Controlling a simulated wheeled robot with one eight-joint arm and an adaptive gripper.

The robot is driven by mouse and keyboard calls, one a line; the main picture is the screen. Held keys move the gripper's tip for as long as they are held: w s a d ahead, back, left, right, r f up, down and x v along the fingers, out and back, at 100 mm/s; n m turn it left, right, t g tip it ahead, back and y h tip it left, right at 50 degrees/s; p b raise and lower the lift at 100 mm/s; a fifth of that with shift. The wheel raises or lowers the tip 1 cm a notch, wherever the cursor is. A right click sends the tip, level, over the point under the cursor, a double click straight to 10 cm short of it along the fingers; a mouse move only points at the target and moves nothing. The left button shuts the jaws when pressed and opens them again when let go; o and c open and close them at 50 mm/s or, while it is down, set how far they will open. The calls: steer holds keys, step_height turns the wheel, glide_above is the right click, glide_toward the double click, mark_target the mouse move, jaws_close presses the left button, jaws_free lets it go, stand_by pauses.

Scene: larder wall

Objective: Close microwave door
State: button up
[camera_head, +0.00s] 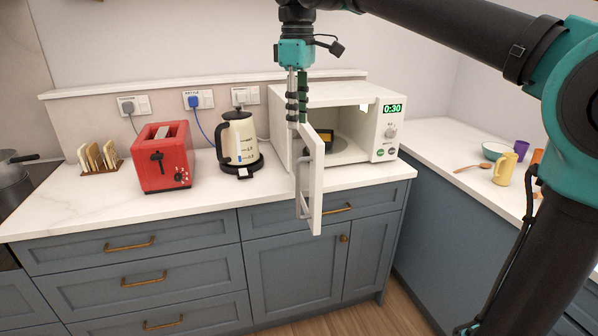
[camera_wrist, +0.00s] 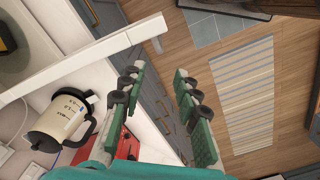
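The white microwave (camera_head: 355,95) stands on the counter with a lit 0:30 display. Its door (camera_head: 317,185) stands wide open, swung out toward the front of the counter. The door's grey handle (camera_head: 299,187) is on its left face. My gripper (camera_head: 297,120) points down at the door's top edge, on the handle side in the head view. In the wrist view my gripper (camera_wrist: 157,72) has its two green-padded fingers apart with nothing between them. The door's top edge (camera_wrist: 85,58) runs just beyond the fingertips there. Whether a finger touches the door I cannot tell.
A cream kettle (camera_head: 238,142) stands left of the microwave, with a red toaster (camera_head: 163,158) and a toast rack (camera_head: 99,158) farther left. A dark item with yellow (camera_head: 326,140) is inside the microwave. A yellow mug (camera_head: 504,170) and bowl (camera_head: 497,152) are on the right counter.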

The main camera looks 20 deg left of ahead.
mark_target(298, 173)
step_height(298, 173, down, 15)
stand_by(0.4)
steer(key=shift+c, duration=0.6)
jaws_close()
